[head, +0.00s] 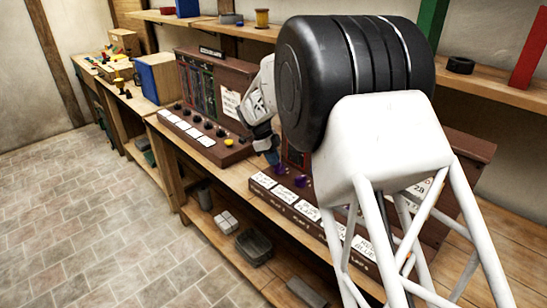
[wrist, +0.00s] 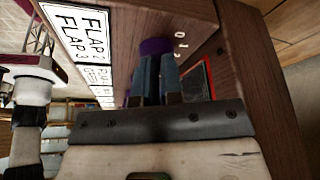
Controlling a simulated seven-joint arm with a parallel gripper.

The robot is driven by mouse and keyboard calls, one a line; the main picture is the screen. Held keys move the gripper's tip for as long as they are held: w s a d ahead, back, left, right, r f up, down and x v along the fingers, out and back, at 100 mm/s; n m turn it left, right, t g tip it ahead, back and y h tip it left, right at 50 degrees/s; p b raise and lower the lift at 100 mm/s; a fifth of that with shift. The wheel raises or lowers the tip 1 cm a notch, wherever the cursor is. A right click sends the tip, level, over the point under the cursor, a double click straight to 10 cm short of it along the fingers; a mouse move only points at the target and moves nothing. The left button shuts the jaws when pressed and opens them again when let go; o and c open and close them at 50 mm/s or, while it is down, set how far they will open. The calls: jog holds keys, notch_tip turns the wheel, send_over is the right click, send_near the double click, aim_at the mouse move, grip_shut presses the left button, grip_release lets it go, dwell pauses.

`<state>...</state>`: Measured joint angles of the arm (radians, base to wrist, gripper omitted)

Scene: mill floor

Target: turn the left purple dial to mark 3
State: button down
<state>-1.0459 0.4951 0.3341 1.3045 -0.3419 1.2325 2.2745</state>
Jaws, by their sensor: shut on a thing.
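My gripper (wrist: 158,60) is shut on a purple dial (wrist: 155,46), its blue-grey fingertips at the dial's sides in the wrist view. Small white marks stand beside the dial on the brown panel (wrist: 192,18); I cannot tell which mark the dial points at. In the head view my gripper (head: 271,156) reaches down at the left end of the near panel (head: 258,186). Purple shows there on the left dial (head: 279,169), just below the fingers, and on another dial (head: 300,182) to its right. My arm hides much of this panel.
White flap labels (wrist: 78,35) line the panel front. Another panel (head: 238,150) with black knobs and a yellow button stands to the left. The floor at left is clear.

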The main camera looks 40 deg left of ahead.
aim_at(266, 170)
jog(key=shift+s+d+f, duration=0.2)
jog(key=shift+s, duration=0.05)
jog(key=shift+s+a, duration=0.1)
dwell(0.3)
jog(key=shift+s+a, duration=0.3)
jog(key=shift+a, duration=0.15)
jog(key=shift+s+a+r, duration=0.15)
jog(key=shift+s+a, duration=0.35)
jog(key=shift+a, duration=0.15)
jog(key=shift+s+a+r, duration=0.15)
jog(key=shift+s+a, duration=0.3)
jog(key=shift+a, duration=0.15)
jog(key=v, duration=0.9)
jog(key=shift+s+d+r, duration=0.15)
jog(key=shift+r, duration=0.25)
jog(key=shift+d, duration=0.1)
